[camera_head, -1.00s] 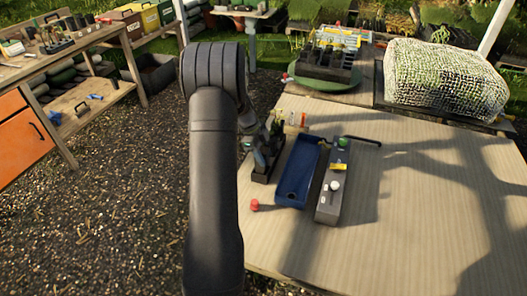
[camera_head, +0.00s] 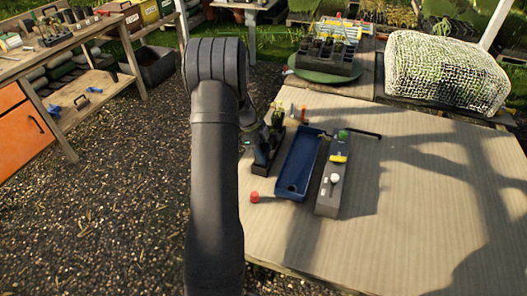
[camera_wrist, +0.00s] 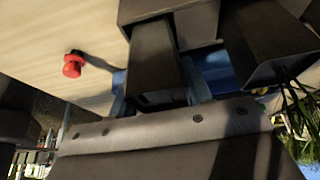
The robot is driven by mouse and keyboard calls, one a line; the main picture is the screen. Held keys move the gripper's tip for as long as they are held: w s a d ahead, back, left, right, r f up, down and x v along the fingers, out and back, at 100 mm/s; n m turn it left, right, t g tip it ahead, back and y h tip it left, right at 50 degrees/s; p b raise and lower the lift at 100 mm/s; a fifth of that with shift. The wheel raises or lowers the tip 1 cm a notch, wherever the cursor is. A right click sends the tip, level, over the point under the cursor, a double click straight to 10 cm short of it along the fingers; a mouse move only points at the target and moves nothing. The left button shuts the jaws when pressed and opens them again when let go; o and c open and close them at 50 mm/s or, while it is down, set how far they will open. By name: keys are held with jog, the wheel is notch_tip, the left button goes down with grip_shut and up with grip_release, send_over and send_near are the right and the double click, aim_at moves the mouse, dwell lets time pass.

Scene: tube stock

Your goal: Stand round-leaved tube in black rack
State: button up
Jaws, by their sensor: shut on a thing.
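The black rack (camera_head: 261,170) stands at the left edge of the table, left of the blue tray. My gripper (camera_head: 264,148) is low over this rack, partly hidden by my arm. In the wrist view, my gripper (camera_wrist: 157,92) is shut on a dark square tube (camera_wrist: 152,60). Its leaves are hidden, so I cannot tell their shape. Another dark square tube (camera_wrist: 262,42) with thin green leaves (camera_wrist: 296,100) is beside it at the right. Green leaves (camera_head: 279,115) show above the rack in the head view. I cannot tell whether the held tube is seated in the rack.
The blue tray (camera_head: 282,187) and a grey box with a white knob (camera_head: 327,202) lie right of the rack. A red knob-like piece (camera_head: 255,197) is on the table in front. Small bottles (camera_head: 301,113) stand behind.

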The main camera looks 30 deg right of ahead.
jog(key=shift+f, duration=0.25)
dwell(0.3)
jog(key=o, duration=1.1)
jog(key=shift+o, duration=0.2)
jog(key=v, duration=1.7)
jog(key=shift+r, duration=0.2)
jog(key=shift+w, duration=0.1)
jog(key=x, duration=1.7)
jog(key=shift+f, duration=0.25)
jog(key=shift+r, duration=0.1)
